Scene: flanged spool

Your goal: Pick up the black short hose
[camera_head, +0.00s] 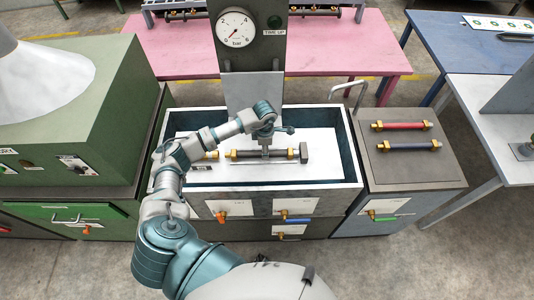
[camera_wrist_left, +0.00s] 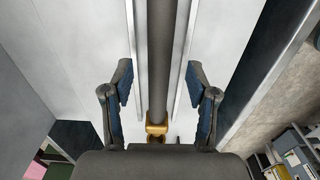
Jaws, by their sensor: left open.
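The black short hose (camera_head: 279,154) lies lengthwise, left to right, in the white-bottomed trough in the head view, with brass fittings near its ends. In the left wrist view the hose (camera_wrist_left: 160,50) runs up the middle, between two pale rails, with a brass fitting (camera_wrist_left: 156,130) at its near end. My left gripper (camera_head: 265,149) points down over the hose's middle. Its two fingers (camera_wrist_left: 161,85) are open, one on each side of the hose, with visible gaps. I cannot tell how far the tips are above it. My right gripper is not in view.
The trough's raised rim (camera_head: 349,140) surrounds the hose. A column with a pressure gauge (camera_head: 236,28) stands behind it. A red hose (camera_head: 401,126) and a dark blue hose (camera_head: 409,147) lie on the cabinet to the right. A green machine (camera_head: 60,110) stands left.

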